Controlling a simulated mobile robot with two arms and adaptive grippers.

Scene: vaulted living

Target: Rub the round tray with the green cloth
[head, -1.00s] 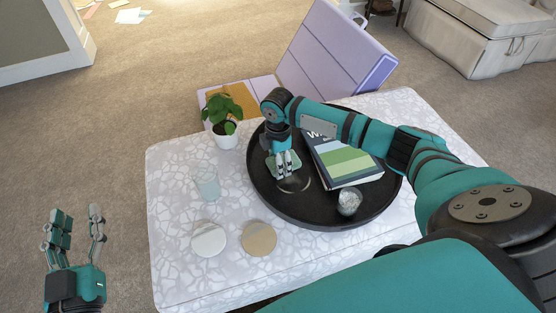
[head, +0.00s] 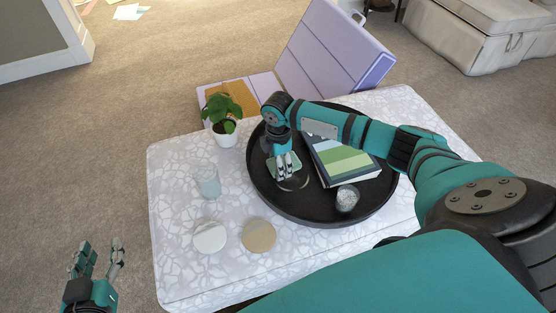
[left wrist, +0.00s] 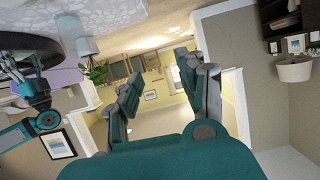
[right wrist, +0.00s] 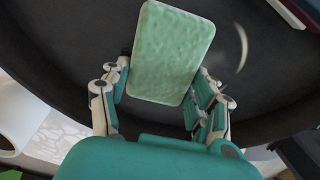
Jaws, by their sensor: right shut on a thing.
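The round black tray (head: 300,210) lies on the patterned white table. My right gripper (head: 284,168) reaches down over the tray's left part. It is shut on the green cloth (right wrist: 170,52), a pale green rectangular pad that sticks out between the fingers in the right wrist view. In the head view a strip of the cloth (head: 292,157) shows beside the fingers. The cloth is at the tray's surface; I cannot tell whether it touches. My left gripper (head: 96,256) is open and empty, off the table at lower left; its fingers also show apart in the left wrist view (left wrist: 160,75).
On the tray are a book (head: 345,158) and a small glass jar (head: 347,198).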

